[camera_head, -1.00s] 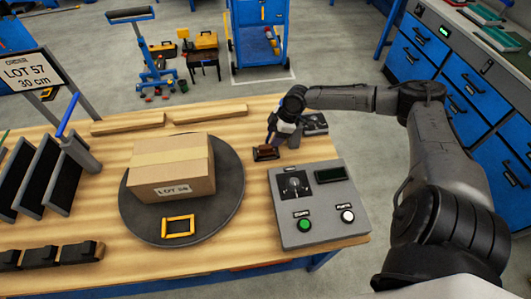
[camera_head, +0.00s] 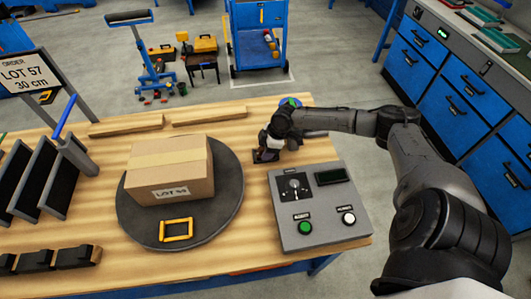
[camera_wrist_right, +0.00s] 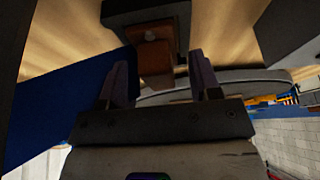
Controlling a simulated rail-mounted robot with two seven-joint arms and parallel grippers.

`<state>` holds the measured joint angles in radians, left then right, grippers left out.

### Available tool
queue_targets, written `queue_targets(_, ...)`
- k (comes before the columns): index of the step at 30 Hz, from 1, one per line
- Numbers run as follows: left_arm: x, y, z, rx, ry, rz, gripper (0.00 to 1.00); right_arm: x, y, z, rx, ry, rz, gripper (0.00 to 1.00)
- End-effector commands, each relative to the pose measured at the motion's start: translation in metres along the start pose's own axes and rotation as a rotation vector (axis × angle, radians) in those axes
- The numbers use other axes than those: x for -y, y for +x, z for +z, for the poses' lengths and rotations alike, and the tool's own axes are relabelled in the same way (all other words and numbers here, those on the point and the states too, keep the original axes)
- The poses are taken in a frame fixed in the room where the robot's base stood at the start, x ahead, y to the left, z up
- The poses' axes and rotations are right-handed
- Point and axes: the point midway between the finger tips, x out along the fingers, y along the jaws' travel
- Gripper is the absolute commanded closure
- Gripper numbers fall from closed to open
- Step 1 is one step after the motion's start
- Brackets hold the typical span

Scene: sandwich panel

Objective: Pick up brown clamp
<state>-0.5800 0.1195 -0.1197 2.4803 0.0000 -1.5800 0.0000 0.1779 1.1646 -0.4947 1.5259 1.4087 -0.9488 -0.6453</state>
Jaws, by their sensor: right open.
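The brown clamp (camera_wrist_right: 154,58) shows in the right wrist view, joined to a dark block (camera_wrist_right: 146,14). It lies ahead of and between the fingers of my right gripper (camera_wrist_right: 160,78), which are apart with a gap on both sides. In the head view my right gripper (camera_head: 266,154) reaches down at the clamp's place, left of the grey control box, and mostly hides the clamp. A dark base (camera_head: 259,157) shows beside the fingers. My left gripper is not in view.
The grey control box (camera_head: 330,233) stands just in front of the gripper. A carton (camera_head: 168,170) sits on a dark turntable (camera_head: 233,214) to the left, with a yellow frame (camera_head: 177,229). Wooden bars (camera_head: 209,116) lie behind. Bare tabletop lies between turntable and box.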

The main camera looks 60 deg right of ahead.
Motion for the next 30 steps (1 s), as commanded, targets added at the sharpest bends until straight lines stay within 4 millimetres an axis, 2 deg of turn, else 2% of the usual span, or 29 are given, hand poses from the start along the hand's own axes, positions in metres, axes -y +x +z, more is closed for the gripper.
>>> queue_targets(3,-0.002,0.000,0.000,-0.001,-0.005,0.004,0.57,0.000,0.000,0.000,0.000,0.000,0.000,0.43)
queue_targets(17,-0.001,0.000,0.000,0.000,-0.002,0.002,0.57,0.000,0.000,0.000,0.000,0.000,0.000,0.87)
queue_targets(25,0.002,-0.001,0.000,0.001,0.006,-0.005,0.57,0.000,-0.003,-0.001,-0.001,0.000,0.001,0.87)
queue_targets(30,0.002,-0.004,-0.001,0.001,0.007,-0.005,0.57,-0.001,-0.024,-0.010,-0.002,-0.001,0.003,0.87)
